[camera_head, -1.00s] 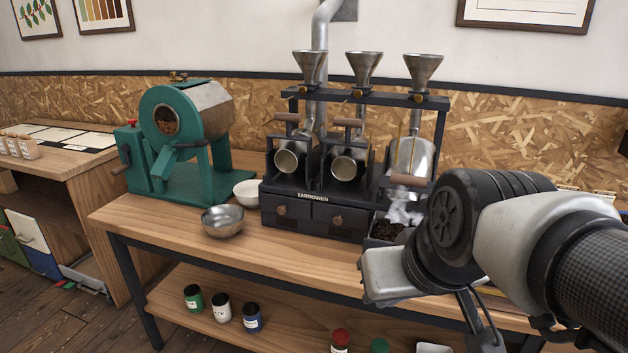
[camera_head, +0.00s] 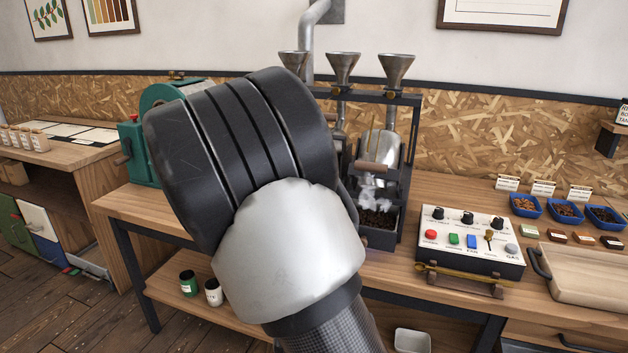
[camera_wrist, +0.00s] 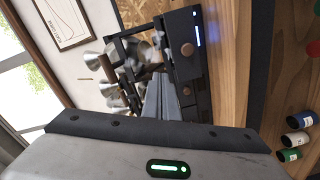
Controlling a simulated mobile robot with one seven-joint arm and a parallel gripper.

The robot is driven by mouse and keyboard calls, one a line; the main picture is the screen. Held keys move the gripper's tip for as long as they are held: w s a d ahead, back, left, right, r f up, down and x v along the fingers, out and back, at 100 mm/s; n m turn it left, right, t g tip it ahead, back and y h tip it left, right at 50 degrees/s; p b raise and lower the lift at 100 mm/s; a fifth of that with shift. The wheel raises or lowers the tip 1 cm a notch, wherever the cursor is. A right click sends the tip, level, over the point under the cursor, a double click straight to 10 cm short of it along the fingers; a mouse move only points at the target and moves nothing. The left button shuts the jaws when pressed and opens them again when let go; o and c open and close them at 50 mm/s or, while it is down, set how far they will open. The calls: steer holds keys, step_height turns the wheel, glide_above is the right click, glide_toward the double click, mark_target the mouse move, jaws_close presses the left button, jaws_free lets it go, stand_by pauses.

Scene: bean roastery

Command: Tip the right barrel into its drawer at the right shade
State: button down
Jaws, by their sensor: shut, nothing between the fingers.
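The roaster's right barrel (camera_head: 381,143), shiny metal with a wooden handle (camera_head: 371,166), is tipped forward over its drawer. That drawer (camera_head: 380,239) is pulled out and holds dark brown beans (camera_head: 377,218), with pale smoke above them. My wrist covers the left and middle barrels in the head view, and my fingers are hidden there. I cannot tell whether the fingers touch anything.
A control box (camera_head: 470,242) with knobs and coloured buttons stands right of the roaster. A green machine (camera_head: 135,150) stands left. Jars (camera_head: 213,292) sit on the lower shelf.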

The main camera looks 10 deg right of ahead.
step_height(320, 180, up, 6)
steer(key=s+a+f+n+t+h, duration=0.1)
steer(key=s+n+t+h, duration=0.2)
steer(key=n+t, duration=0.15)
steer(key=b, duration=0.5)
glide_toward(366, 170)
steer(key=shift+g, duration=0.35)
steer(key=x, duration=0.6)
steer(key=shift+w+r, duration=0.15)
steer(key=shift+r, duration=0.25)
